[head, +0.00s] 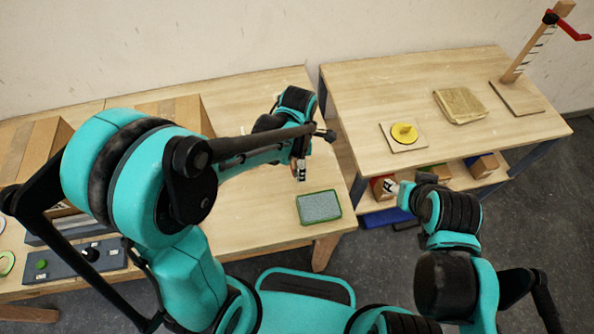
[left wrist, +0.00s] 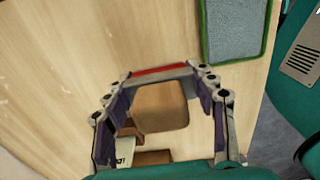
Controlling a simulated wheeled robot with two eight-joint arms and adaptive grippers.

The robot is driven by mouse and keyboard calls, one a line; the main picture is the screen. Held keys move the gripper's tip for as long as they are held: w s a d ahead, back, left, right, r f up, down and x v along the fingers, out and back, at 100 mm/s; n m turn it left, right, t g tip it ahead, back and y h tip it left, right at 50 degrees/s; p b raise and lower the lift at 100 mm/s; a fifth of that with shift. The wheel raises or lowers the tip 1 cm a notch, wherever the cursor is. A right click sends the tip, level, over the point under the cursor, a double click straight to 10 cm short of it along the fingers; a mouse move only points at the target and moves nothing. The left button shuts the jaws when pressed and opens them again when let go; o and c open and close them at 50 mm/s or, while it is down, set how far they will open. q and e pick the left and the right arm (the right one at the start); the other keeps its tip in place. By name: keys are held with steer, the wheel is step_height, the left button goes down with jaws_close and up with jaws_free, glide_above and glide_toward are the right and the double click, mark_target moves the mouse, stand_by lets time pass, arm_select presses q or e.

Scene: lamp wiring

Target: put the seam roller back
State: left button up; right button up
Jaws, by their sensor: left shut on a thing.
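My left gripper (head: 300,173) is over the left table, behind the green-rimmed grey pad. In the left wrist view its two fingers (left wrist: 160,78) stand wide apart, with a red-edged bar (left wrist: 160,70) across their tips. I take this held thing to be the seam roller, but its shape is mostly hidden. A brown rounded patch shows between the fingers; I cannot tell whether it is part of the held thing or lies behind it. My right gripper (head: 392,187) is by the right table's lower shelf; its finger opening is too small to tell.
The green-rimmed pad (head: 319,207) lies near the left table's front right corner. The right table holds a yellow disc (head: 404,133) on a board, a tan slab (head: 460,105) and a pegged post (head: 530,52). A gap separates the tables. A grey switch panel (head: 75,262) is at left.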

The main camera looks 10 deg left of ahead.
arm_select(q)
steer(key=shift+w+a+f, duration=0.3)
steer(key=shift+w+f, duration=0.2)
steer(key=shift+w, duration=0.2)
steer(key=shift+f+b, duration=0.95)
steer(key=shift+f, duration=1.05)
steer(key=shift+r, duration=0.1)
steer(key=o, duration=1.1)
steer(key=shift+f, duration=0.2)
steer(key=shift+r, duration=0.15)
